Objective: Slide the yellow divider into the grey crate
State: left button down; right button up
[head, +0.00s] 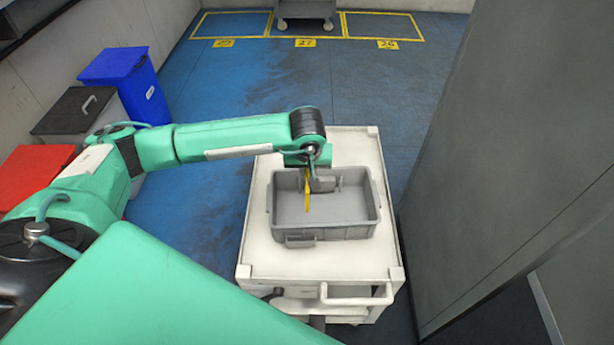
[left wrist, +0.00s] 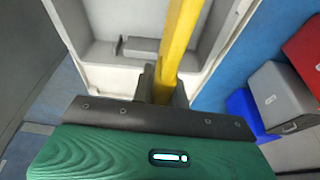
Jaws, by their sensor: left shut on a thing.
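The yellow divider (head: 308,190) is a thin strip that hangs edge-on below my left gripper (head: 322,182) in the head view. In the left wrist view the divider (left wrist: 178,45) runs upward from between the fingers of my left gripper (left wrist: 163,85), which is shut on it. The grey crate (head: 330,233) is an open box on a white cart. The divider shows over the crate's inside; whether it touches the floor or walls I cannot tell. The crate also shows behind the divider in the left wrist view (left wrist: 95,52). My right gripper is not seen.
The white cart (head: 262,258) has a handle at its front. A grey wall-like panel (head: 510,130) stands close on the right. Blue (head: 128,82), grey (head: 75,115) and red (head: 38,172) bins stand at the left. Blue floor is clear behind the cart, up to another cart (head: 305,10).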

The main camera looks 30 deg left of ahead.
pick_arm(q)
notch_tip(320, 180, down, 10)
jog(key=w+a+n+b, duration=0.1)
jog(key=a+b, duration=0.1)
jog(key=b, duration=0.3)
jog(key=shift+w+f, duration=0.15)
jog(key=shift+w, duration=0.1)
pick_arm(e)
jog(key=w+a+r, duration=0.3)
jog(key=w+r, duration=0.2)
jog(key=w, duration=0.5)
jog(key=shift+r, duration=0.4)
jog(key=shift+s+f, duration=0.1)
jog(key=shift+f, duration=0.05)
pick_arm(q)
jog(key=shift+b, duration=0.35)
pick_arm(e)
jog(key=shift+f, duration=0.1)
pick_arm(q)
jog(key=shift+f, duration=0.15)
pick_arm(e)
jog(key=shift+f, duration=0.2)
